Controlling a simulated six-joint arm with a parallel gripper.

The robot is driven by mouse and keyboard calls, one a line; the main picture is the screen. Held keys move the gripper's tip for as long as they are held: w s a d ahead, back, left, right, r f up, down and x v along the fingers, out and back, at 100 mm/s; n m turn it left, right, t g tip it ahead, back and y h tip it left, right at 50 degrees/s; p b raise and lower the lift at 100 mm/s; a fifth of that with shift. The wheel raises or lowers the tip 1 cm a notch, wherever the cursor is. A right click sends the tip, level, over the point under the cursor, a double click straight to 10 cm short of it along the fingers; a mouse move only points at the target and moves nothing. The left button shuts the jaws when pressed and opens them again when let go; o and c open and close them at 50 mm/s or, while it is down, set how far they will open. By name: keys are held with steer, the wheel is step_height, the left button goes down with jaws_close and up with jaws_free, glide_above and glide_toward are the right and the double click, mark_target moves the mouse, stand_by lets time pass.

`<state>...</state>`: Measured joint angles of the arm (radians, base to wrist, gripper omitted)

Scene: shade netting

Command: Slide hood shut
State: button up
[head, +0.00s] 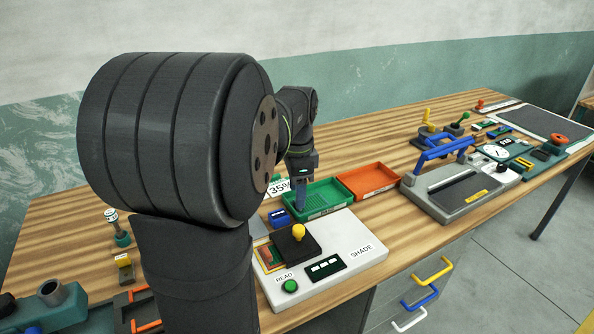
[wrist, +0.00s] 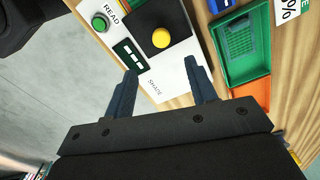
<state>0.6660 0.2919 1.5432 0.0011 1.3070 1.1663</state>
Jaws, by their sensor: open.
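The hood (head: 287,245) is a dark square plate with a yellow knob (head: 299,231) on a white panel (head: 362,266) marked SHADE. A strip of a coloured card (head: 268,258) shows at the hood's left side, while the rest is covered. In the wrist view the hood (wrist: 146,24) and its yellow knob (wrist: 161,38) lie just beyond the fingertips. My gripper (wrist: 162,64) is open and empty, its fingers apart and not touching the knob. In the head view my gripper (head: 300,203) hangs behind the knob, near the green tray.
A green READ button (head: 290,286) and a dark display (head: 326,268) sit on the panel's front. A green tray (head: 325,209) and an orange tray (head: 366,181) stand behind it. A blue-handled grey device (head: 462,206) stands to the right. Some bare wood lies between.

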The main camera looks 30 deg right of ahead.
step_height(320, 180, up, 5)
glide_above(298, 228)
steer(key=shift+a+r, duration=0.15)
stand_by(0.5)
step_height(298, 228, down, 18)
steer(key=shift+r, duration=0.25)
stand_by(0.4)
